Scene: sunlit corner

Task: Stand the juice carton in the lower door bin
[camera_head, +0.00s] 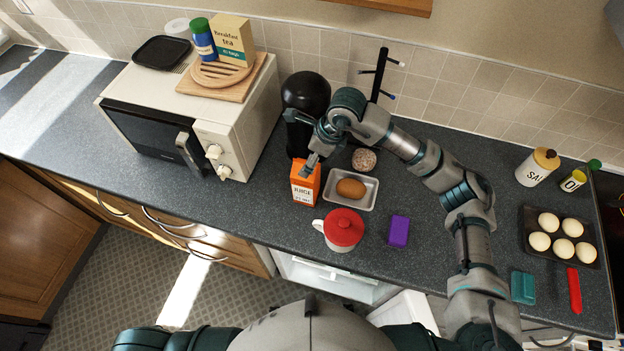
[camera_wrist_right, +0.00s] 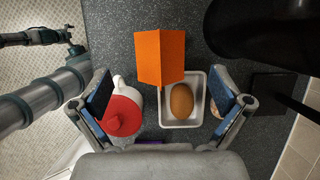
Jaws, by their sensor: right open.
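The orange juice carton (camera_head: 305,184) stands upright on the counter left of a metal tray; its top shows in the right wrist view (camera_wrist_right: 160,57). My right gripper (camera_head: 312,166) is above and beside the carton in the head view. In the wrist view its fingers (camera_wrist_right: 160,92) are spread wide with nothing between the pads, and the carton lies ahead of them. Below the counter, a white fridge (camera_head: 325,275) stands open, with part of its door (camera_head: 410,310) showing. The lower door bin cannot be made out.
Close to the carton are a red-lidded white jug (camera_head: 343,229), a metal tray (camera_head: 334,199) holding a brown egg-shaped item, and a black machine (camera_head: 305,93). A purple block (camera_head: 398,231) lies right of the jug. A microwave (camera_head: 190,112) stands at left.

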